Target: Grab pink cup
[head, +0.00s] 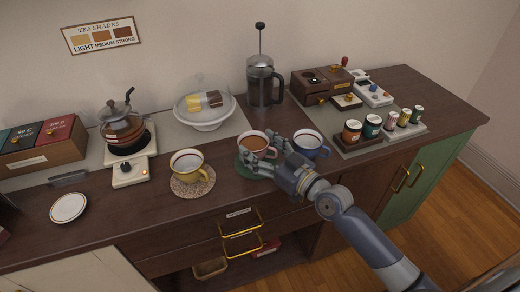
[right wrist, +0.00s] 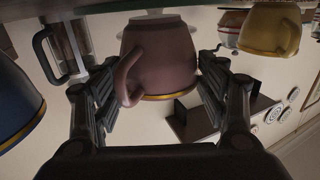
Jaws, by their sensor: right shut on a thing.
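The pink cup (head: 252,143), filled with brown liquid, is upright over a green coaster (head: 241,165) on the counter. In the right wrist view, which is upside down, the pink cup (right wrist: 160,60) fills the middle, with its handle toward the camera and a gold rim. My right gripper (head: 268,152) is shut on it, one finger at each side. I cannot tell whether the cup's base touches the coaster. My left gripper is not in view.
A yellow cup (head: 187,165) on a patterned coaster stands left, and a blue cup (head: 307,144) stands close to the right of my gripper. Behind are a French press (head: 264,84) and a domed cake stand (head: 205,124). A white saucer (head: 69,207) lies at the left.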

